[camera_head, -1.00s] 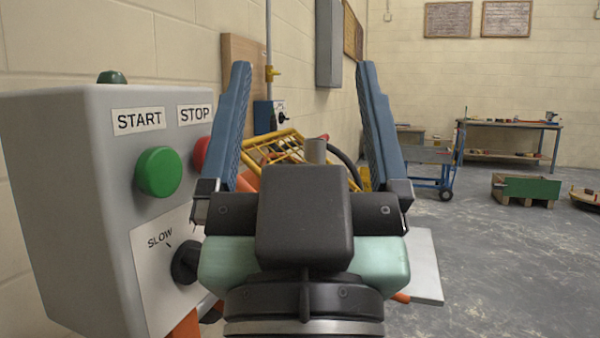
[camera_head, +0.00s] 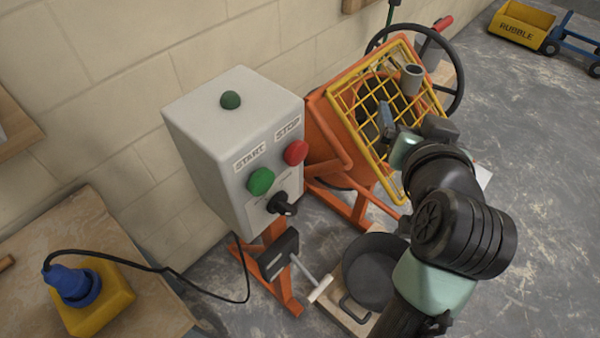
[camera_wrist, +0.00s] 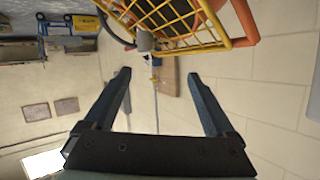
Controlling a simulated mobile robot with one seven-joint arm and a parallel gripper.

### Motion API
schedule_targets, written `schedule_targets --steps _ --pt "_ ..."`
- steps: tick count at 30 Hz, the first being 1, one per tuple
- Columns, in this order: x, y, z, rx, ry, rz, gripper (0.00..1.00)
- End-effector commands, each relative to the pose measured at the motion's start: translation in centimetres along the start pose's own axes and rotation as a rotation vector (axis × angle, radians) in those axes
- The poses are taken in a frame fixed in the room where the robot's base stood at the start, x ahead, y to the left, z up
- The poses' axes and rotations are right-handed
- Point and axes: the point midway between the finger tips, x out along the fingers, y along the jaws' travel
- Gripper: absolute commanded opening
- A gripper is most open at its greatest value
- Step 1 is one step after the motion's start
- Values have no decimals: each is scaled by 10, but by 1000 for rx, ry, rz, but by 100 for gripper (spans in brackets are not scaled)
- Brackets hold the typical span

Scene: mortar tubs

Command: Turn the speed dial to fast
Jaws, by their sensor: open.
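The speed dial (camera_head: 283,205) is a black knob on the lower front of a grey control box (camera_head: 205,135). Its markings are too small to read now, so its setting cannot be told. The green START button (camera_head: 261,181) and red STOP button (camera_head: 295,153) sit above it. My gripper (camera_head: 398,130) is to the right of the box, apart from the dial, in front of the mixer's yellow grille. In the wrist view my gripper (camera_wrist: 158,78) is open and empty, its two blue fingers wide apart. The dial is not in the wrist view.
The orange mixer with a yellow grille (camera_head: 415,72) stands right of the box. Floor at the right is open.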

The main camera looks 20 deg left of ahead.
Motion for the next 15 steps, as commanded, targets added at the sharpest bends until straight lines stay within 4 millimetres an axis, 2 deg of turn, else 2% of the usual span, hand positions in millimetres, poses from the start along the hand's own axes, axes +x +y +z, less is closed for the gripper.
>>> schedule_targets --steps 1,3,7,10,15 --pt "-1 4 23 58 -131 -62 90" --pt "-4 3 68 129 -262 -178 90" --pt "-26 -5 132 272 -407 -420 90" --pt "-53 -12 161 378 -432 -612 90" --pt "-100 -13 179 506 -354 -870 90"
